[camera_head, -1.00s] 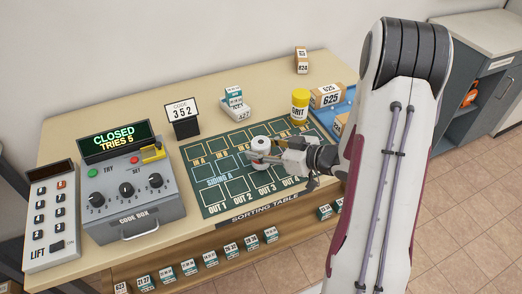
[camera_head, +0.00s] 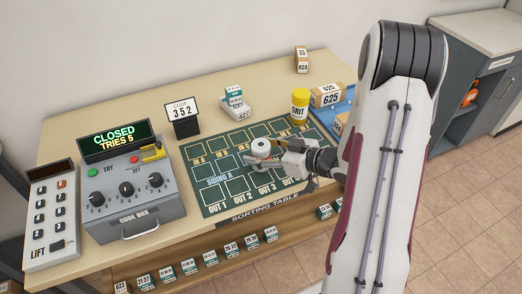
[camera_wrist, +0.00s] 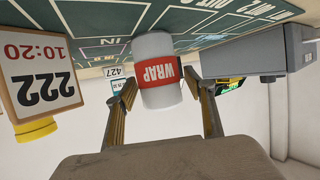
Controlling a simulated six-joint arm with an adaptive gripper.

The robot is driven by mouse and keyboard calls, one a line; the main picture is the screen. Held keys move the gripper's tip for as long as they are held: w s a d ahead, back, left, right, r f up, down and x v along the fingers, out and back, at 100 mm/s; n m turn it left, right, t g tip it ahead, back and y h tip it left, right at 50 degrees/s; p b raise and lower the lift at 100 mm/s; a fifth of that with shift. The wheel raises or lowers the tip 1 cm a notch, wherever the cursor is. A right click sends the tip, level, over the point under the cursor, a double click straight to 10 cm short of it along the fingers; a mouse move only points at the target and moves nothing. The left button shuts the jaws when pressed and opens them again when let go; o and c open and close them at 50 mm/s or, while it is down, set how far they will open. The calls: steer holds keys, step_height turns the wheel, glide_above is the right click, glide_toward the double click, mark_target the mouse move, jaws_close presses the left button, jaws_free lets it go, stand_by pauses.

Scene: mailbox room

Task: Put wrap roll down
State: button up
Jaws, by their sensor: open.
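The wrap roll (camera_wrist: 156,72) is a white cylinder with a red band marked WRAP. In the wrist view it stands with one end against the green sorting mat, between the two fingers of my gripper (camera_wrist: 165,100). The fingers are apart, with a visible gap on each side of the roll. In the head view the white roll (camera_head: 261,147) is on the sorting mat (camera_head: 218,202), with my gripper (camera_head: 262,161) at its right side. The gripper partly hides the roll's lower part there.
A yellow GRIT can (camera_head: 299,106) and a box marked 625 (camera_head: 326,96) stand right of the mat. The code box (camera_head: 130,195) is at left. A 352 card stand (camera_head: 183,117) and small stacked boxes (camera_head: 235,104) are behind. A 222 card (camera_wrist: 42,87) shows in the wrist view.

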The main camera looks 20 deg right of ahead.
steer(key=shift+r, duration=0.15)
steer(key=v, duration=1.2)
stand_by(0.3)
stand_by(0.6)
